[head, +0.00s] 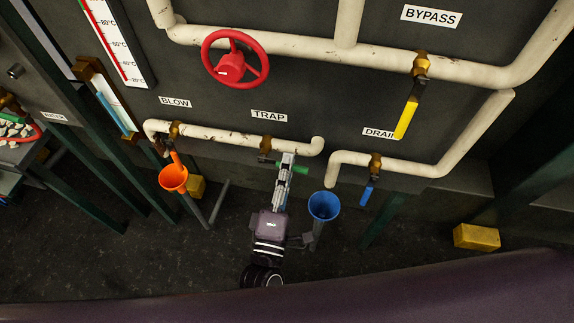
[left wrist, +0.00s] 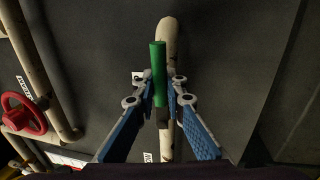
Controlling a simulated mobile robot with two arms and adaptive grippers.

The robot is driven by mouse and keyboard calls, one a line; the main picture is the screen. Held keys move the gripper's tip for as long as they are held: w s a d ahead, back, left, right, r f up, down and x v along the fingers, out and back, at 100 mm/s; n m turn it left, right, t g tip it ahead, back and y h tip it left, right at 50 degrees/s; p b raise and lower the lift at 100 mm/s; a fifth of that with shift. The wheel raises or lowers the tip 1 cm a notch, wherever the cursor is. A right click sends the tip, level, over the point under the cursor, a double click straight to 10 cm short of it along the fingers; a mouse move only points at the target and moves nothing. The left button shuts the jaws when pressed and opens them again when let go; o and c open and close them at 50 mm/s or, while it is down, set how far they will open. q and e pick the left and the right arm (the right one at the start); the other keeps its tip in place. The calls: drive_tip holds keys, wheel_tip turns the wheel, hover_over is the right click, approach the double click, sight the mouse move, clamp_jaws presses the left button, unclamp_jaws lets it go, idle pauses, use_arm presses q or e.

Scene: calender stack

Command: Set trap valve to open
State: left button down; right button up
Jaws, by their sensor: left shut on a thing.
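The trap valve (head: 265,146) is a brass body on the white pipe under the TRAP label (head: 269,116). Its green handle (head: 302,169) points right in the head view, roughly along the pipe and a little downward. My left gripper (head: 288,158) reaches up from below and is shut on the green handle. In the left wrist view the green handle (left wrist: 158,72) stands between the two fingers of the left gripper (left wrist: 157,88), its free end sticking out beyond them. The fingers partly hide the handle's middle. My right gripper is not in view.
An orange funnel (head: 173,178) stands left of my arm and a blue funnel (head: 323,206) close on its right. A red handwheel (head: 235,59), yellow bypass handle (head: 407,117) and blue drain handle (head: 367,193) are on nearby pipes. A yellow block (head: 476,236) lies at the right.

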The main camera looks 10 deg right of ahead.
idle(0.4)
use_arm(q)
drive_tip(key=c, duration=2)
unclamp_jaws()
drive_tip(key=shift+o, duration=0.2)
drive_tip(key=shift+s, duration=0.1)
drive_tip(key=v, duration=1.2)
